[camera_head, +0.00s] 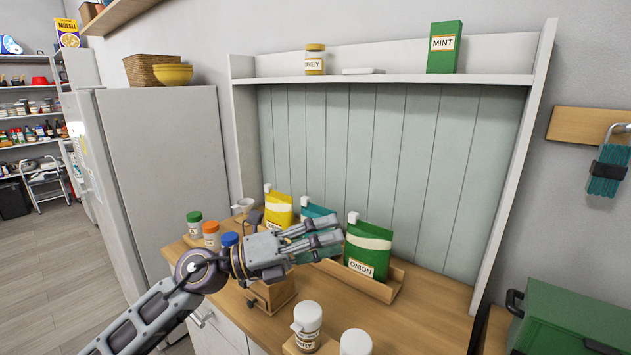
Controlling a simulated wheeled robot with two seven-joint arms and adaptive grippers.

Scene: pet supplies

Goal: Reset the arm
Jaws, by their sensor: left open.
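My left arm comes in from the lower left and its gripper (334,231) is over the wooden counter (426,312). The gripper's fingers are apart and hold nothing that I can see. They are in front of a teal bag (314,212) and just left of the green onion bag (368,250), partly covering the teal one. I cannot tell whether the fingers touch a bag. My right gripper does not show.
A wooden tray (385,290) holds the bags, including a yellow bag (278,209). Jars with green (194,222), orange (211,235) and blue lids stand left. White-lidded jars (308,318) stand in front. A green box (570,318) is at right. A shelf (490,80) hangs above.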

